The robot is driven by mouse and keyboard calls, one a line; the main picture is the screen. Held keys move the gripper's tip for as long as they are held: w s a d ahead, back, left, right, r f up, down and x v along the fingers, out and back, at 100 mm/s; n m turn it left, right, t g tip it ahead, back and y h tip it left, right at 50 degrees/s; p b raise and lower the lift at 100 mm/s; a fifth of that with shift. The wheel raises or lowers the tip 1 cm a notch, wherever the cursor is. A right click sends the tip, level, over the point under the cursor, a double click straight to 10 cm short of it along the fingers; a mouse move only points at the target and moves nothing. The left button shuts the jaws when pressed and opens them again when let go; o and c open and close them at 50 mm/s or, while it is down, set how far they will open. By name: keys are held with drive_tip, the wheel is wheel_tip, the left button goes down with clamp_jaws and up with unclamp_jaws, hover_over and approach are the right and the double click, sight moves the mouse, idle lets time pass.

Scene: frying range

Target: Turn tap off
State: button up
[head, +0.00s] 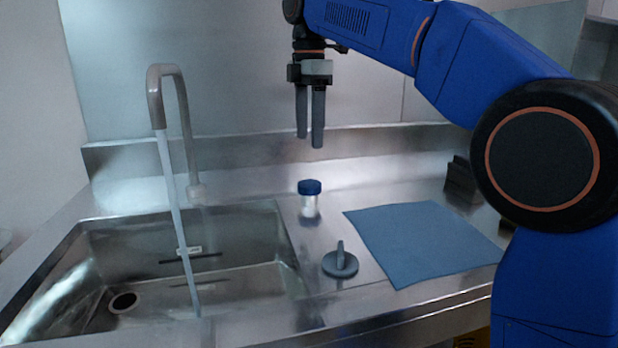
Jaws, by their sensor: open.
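The tap (181,115) has a tall arched grey spout at the back of the sink, left of centre. A stream of water (174,210) runs from its spout into the steel sink (240,285). A dark grey knob (340,261) with an upright fin on a round base sits on the counter right of the sink; it looks like the tap's handle. My gripper (310,142) points down, open and empty, in the air above the counter. It is higher than the knob and apart from everything.
A small white jar with a blue lid (309,197) stands behind the knob, below my gripper in the picture. A blue cloth (424,240) lies flat to the right. A dark object (461,178) stands at the back right. The steel backsplash (245,150) runs behind.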

sight(310, 183)
wheel_tip(310, 183, down, 12)
drive_tip(key=shift+r, duration=0.25)
idle(0.3)
drive_tip(key=c, duration=1.1)
